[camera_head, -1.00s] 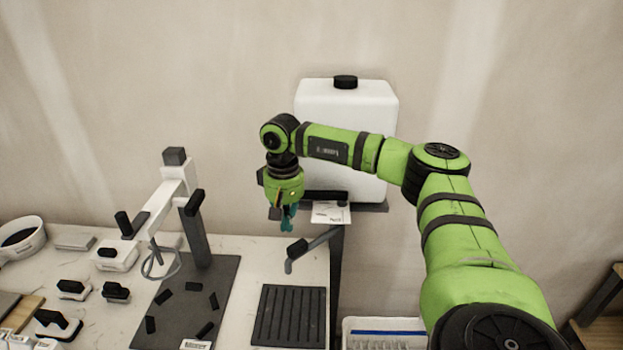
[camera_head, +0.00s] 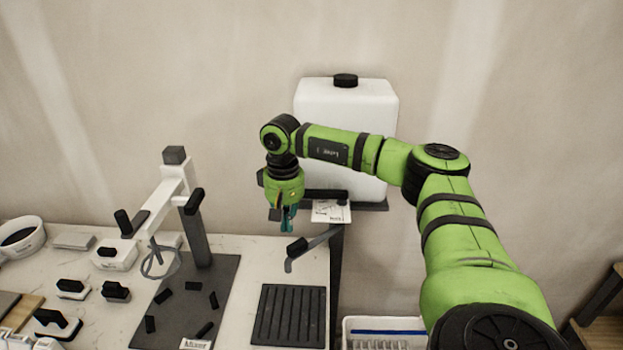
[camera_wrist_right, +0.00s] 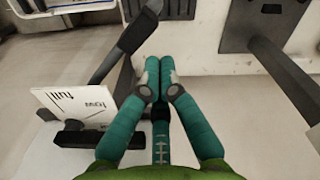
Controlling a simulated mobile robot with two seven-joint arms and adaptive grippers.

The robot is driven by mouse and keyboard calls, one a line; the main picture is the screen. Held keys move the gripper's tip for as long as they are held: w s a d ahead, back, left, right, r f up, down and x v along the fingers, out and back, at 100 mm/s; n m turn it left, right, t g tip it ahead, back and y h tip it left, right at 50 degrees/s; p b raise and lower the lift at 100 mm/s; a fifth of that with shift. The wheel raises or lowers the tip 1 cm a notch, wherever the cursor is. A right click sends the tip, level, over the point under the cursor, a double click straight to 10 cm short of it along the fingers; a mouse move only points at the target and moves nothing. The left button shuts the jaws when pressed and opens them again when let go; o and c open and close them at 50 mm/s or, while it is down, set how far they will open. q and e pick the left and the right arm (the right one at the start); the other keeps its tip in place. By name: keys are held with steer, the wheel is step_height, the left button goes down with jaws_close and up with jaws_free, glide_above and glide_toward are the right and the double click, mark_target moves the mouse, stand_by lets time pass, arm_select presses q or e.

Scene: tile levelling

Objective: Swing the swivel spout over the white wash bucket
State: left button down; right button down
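The swivel spout (camera_head: 318,241) is a grey arm with a bent-down tip and an upright black knob (camera_head: 297,248), below the white water tank (camera_head: 345,130). My right gripper (camera_head: 288,224) hangs fingers-down just behind the knob. In the right wrist view, its teal fingertips (camera_wrist_right: 160,68) are together with nothing seen between them. The black knob (camera_wrist_right: 138,31) is close by, up and left of the tips; I cannot tell if they touch. A round white tub (camera_head: 34,246) at the far left may be the wash bucket; I cannot tell. My left gripper is out of view.
A ribbed black mat (camera_head: 290,316) lies below the spout tip. A white stand (camera_head: 177,187) rises from a dark plate (camera_head: 228,272) left of it. A white tray (camera_head: 416,325) sits right of the table edge. A printed card (camera_head: 331,212) hangs below the tank.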

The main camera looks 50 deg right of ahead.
step_height(320, 180, down, 3)
steer(key=shift+r+b, duration=0.1)
steer(key=shift+b, duration=0.75)
steer(key=shift+s, duration=0.1)
steer(key=shift+s+a, duration=0.2)
steer(key=shift+s, duration=0.85)
steer(key=shift+s+a, duration=0.2)
steer(key=shift+s, duration=0.85)
steer(key=shift+s+d, duration=0.15)
steer(key=shift+s, duration=0.95)
steer(key=shift+s+d, duration=0.15)
steer(key=shift+s, duration=0.9)
